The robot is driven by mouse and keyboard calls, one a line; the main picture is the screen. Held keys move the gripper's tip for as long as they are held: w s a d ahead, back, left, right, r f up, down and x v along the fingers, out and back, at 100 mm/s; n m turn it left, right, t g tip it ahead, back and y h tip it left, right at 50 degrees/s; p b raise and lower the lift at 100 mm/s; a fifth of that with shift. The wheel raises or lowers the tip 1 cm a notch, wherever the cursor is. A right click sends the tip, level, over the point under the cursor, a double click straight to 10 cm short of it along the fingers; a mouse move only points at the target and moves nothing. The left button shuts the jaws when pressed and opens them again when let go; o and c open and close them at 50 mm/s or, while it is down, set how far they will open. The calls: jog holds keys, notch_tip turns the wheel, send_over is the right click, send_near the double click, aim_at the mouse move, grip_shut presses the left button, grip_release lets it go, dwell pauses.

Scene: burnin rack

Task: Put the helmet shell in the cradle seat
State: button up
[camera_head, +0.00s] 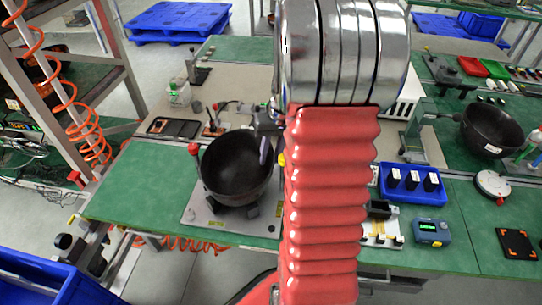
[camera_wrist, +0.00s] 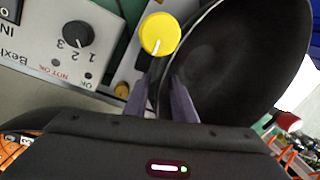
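The helmet shell (camera_head: 232,165) is a black bowl, hollow side up, left of my arm in the head view. It sits at or just over dark pads on a grey plate, the cradle seat (camera_head: 191,214); whether it rests fully on them is hidden. In the wrist view the shell (camera_wrist: 250,55) fills the upper right. My gripper (camera_wrist: 160,88) is at its rim, one finger inside the shell and one outside, with a gap between the fingers. In the head view my gripper (camera_head: 267,150) is at the shell's right edge, partly hidden by my arm.
A red knob (camera_head: 193,149) stands by the shell's left rim. A yellow knob (camera_wrist: 159,34) and a control box (camera_wrist: 70,40) are close to my gripper. Another black bowl (camera_head: 491,131) and a blue bin (camera_head: 412,194) are at right. The green bench is clear at front left.

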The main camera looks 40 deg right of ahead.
jog(key=v, duration=1.1)
jog(key=shift+r, duration=0.35)
jog(key=s+a+r+n+t+h, duration=0.1)
jog(key=a+r+n+h, duration=0.3)
jog(key=a, duration=1.2)
jog(key=s+a+n+t+y, duration=0.1)
jog(key=s+a, duration=0.3)
jog(key=a, duration=0.2)
jog(key=s+a+r+n+t+y, duration=0.1)
jog(key=s+a+t, duration=0.1)
jog(key=s+a, duration=0.2)
jog(key=a, duration=0.3)
jog(key=shift+r, duration=0.15)
jog(key=shift+s+d, duration=0.1)
jog(key=shift+s, duration=0.05)
